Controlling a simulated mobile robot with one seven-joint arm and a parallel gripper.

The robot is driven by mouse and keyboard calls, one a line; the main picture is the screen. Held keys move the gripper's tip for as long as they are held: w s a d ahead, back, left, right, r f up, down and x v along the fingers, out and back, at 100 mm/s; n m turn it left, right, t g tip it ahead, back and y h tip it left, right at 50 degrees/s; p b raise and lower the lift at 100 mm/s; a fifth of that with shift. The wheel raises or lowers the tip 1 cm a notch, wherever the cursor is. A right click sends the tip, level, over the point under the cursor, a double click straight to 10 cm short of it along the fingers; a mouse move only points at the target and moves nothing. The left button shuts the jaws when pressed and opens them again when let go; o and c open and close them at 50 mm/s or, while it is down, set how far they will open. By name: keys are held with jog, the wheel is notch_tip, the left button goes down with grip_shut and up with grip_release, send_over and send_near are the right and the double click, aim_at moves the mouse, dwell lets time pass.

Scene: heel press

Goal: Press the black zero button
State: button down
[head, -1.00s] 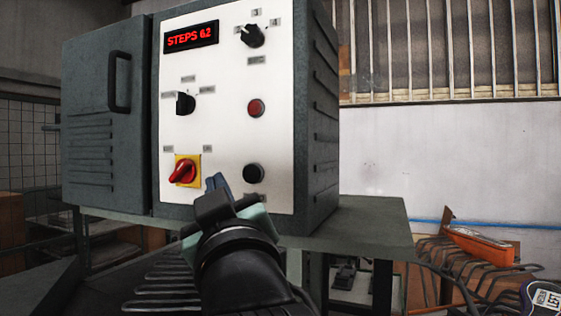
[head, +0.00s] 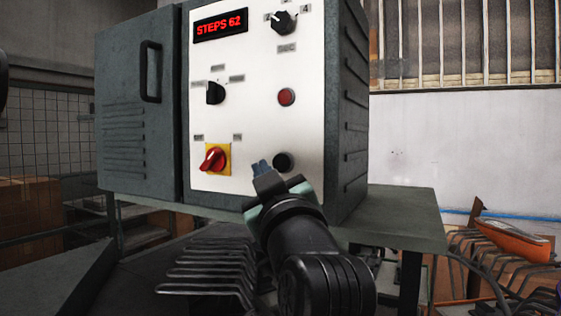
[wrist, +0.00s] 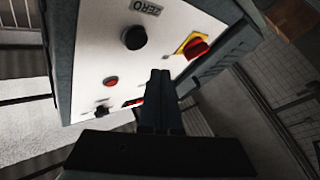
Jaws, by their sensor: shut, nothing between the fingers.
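The black zero button (head: 283,162) is the round black knob low on the right of the white panel (head: 262,130). In the wrist view the black button (wrist: 133,37) sits beside a label reading ZERO (wrist: 145,8). My gripper (head: 261,167) is shut and empty, with its fingertips just left of the button in the head view. In the wrist view my fingers (wrist: 160,78) point at the panel, to the lower right of the button. I cannot tell the exact gap to the panel. The button does not look covered.
A red button (head: 286,97) is above the black one. A red rotary switch on a yellow plate (head: 214,158) is to the left. Two black selector knobs and a display (head: 220,24) reading STEPS 62 are higher. A metal rack (head: 208,268) stands below.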

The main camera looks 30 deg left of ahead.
aim_at(273, 161)
jog(key=shift+w, duration=1.6)
jog(key=shift+w+a, duration=0.1)
jog(key=shift+w, duration=0.05)
dwell(0.7)
jog(key=shift+w, duration=0.25)
jog(key=shift+w+b, duration=0.35)
jog(key=shift+w, duration=0.15)
dwell(0.8)
jog(key=shift+s, duration=0.85)
jog(key=shift+b, duration=0.3)
